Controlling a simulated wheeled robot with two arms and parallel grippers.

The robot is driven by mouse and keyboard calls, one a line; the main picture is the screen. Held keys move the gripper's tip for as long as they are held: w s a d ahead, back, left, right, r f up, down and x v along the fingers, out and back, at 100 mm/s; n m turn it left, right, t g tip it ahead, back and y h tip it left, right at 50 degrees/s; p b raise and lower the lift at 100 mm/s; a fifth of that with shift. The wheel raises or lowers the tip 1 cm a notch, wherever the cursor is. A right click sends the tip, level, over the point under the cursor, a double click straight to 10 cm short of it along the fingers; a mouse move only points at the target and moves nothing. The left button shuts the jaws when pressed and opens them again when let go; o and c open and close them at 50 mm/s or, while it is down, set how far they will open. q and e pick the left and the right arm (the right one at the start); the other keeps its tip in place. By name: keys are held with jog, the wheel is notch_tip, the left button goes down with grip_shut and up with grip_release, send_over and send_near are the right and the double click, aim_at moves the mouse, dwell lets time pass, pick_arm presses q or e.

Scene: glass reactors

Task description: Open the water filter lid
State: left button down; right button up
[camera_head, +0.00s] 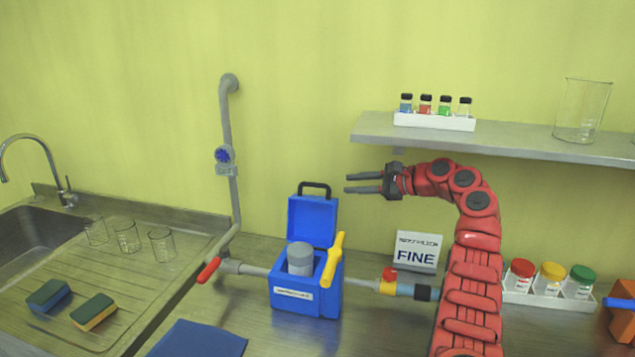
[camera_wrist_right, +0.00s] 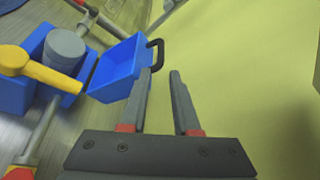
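The water filter is a blue box (camera_head: 306,299) on the counter with a grey cylinder (camera_head: 300,258) inside it. Its blue lid (camera_head: 312,221) stands upright, swung open at the back, with a black handle (camera_head: 314,186) on its top edge. My right gripper (camera_head: 348,183) is open and empty, to the right of the handle at about its height. In the right wrist view, the lid (camera_wrist_right: 118,72) and handle (camera_wrist_right: 157,50) show beyond the left fingertip of my gripper (camera_wrist_right: 164,74); touch cannot be told. My left gripper is not in view.
A yellow lever (camera_head: 333,260) rises at the box's right side. Pipes join both sides, with a red-handled valve (camera_head: 208,270) on the left. A shelf (camera_head: 490,136) holds vials and a beaker (camera_head: 582,110). A "FINE" sign (camera_head: 416,252) stands behind the pipe. A blue mat (camera_head: 198,340) lies in front.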

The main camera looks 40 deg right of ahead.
aim_at(321, 185)
jog(key=p+x, duration=0.2)
jog(key=x, duration=0.8)
jog(key=shift+w+a, duration=0.1)
jog(key=shift+w, duration=0.35)
jog(key=shift+w+a+f+p, duration=0.2)
jog(key=shift+w+f+p, duration=0.1)
jog(key=shift+w, duration=0.1)
grip_shut()
dwell(0.5)
